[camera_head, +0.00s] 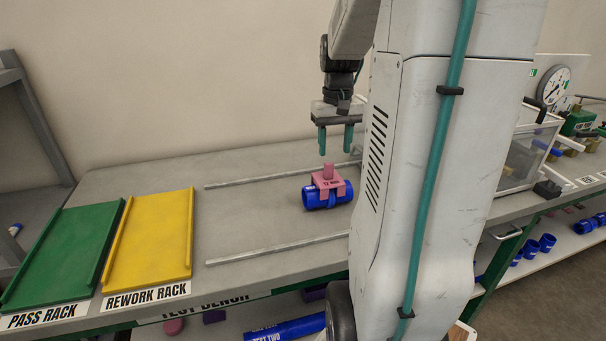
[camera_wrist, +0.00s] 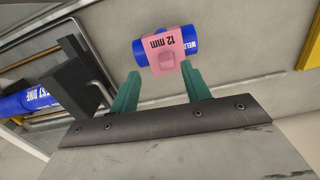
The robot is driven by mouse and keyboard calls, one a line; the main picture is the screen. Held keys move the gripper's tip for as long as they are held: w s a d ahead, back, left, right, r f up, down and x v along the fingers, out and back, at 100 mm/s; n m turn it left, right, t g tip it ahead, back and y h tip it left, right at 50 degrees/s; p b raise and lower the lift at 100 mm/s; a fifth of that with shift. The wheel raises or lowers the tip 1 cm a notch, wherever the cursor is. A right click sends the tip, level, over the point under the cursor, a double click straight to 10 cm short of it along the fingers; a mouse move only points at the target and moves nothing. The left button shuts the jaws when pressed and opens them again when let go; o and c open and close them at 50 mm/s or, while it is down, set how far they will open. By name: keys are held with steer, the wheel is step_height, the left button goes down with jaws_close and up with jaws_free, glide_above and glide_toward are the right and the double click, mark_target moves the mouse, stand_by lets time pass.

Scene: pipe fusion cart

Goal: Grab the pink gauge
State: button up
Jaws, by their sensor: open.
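The pink gauge (camera_head: 328,183), marked "12 mm", sits over a blue pipe piece (camera_head: 313,198) on the grey test bench, with its pink knob pointing up. My gripper (camera_head: 335,141) is open and empty, fingers pointing down, above the gauge and apart from it. In the wrist view the gauge (camera_wrist: 163,50) lies beyond the green fingertips (camera_wrist: 161,82), roughly midway between them, with the blue pipe (camera_wrist: 188,40) showing on both sides of it.
Two metal rails (camera_head: 280,249) run along the bench on either side of the pipe. The yellow rework rack (camera_head: 150,240) and green pass rack (camera_head: 62,250) lie at the left. A blue cylinder with a black clamp-like part (camera_wrist: 75,72) shows left in the wrist view.

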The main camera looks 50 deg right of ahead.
mark_target(329, 163)
steer(key=shift+w+d+r, duration=0.2)
steer(key=shift+w+d, duration=0.05)
steer(key=shift+w, duration=0.1)
steer(key=f, duration=0.7)
steer(key=shift+w+a+f, duration=0.25)
steer(key=shift+w+a, duration=0.05)
jaws_close()
